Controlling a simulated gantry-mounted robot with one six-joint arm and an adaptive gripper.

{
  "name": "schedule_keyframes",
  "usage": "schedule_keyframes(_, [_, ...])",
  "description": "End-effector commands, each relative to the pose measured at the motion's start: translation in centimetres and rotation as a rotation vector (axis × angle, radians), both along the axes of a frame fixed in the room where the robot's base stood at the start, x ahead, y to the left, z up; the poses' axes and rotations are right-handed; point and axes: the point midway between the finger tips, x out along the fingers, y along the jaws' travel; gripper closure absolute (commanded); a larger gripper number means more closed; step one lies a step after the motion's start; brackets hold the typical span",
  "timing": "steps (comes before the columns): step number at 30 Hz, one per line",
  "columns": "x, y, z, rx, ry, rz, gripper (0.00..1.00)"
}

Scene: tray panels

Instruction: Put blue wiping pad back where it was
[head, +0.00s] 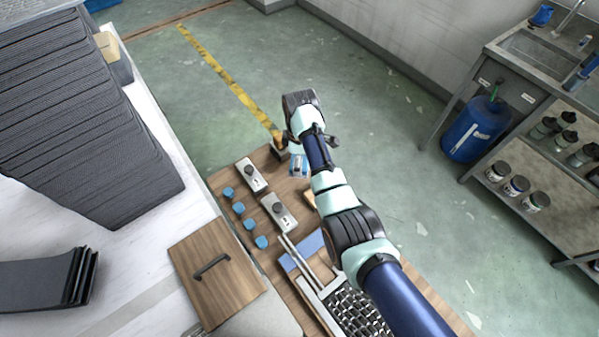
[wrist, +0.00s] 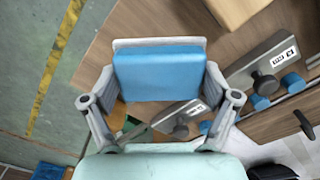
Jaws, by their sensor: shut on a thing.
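The blue wiping pad (wrist: 160,73) is a blue block with a pale backing edge. It sits between the fingers of my gripper (wrist: 161,85) in the wrist view, with one finger on each side. In the head view, my gripper (head: 298,156) is over the far end of the wooden table (head: 225,180), and the blue pad (head: 298,168) shows just below it. My gripper is shut on the pad. The pad appears held above the tabletop; its exact height is hard to tell. My arm hides part of the table's right side.
Two grey blocks with dark knobs (head: 251,175) (head: 279,212) stand beside several blue round pieces (head: 238,208). A light wooden block (wrist: 235,10) is close to the pad. A blue flat piece (head: 303,250), pale rods and a tray of dark parts (head: 360,310) lie nearer. A handled wooden panel (head: 212,265) is left.

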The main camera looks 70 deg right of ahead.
Motion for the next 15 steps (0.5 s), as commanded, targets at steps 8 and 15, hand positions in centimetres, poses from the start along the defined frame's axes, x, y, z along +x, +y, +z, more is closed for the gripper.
schedule_keyframes(8, [0.0, 0.0, -1.7, 0.0, 0.0, 0.0, 0.57])
schedule_keyframes(15, [0.0, 0.0, -5.6, 0.0, 0.0, 0.0, 0.57])
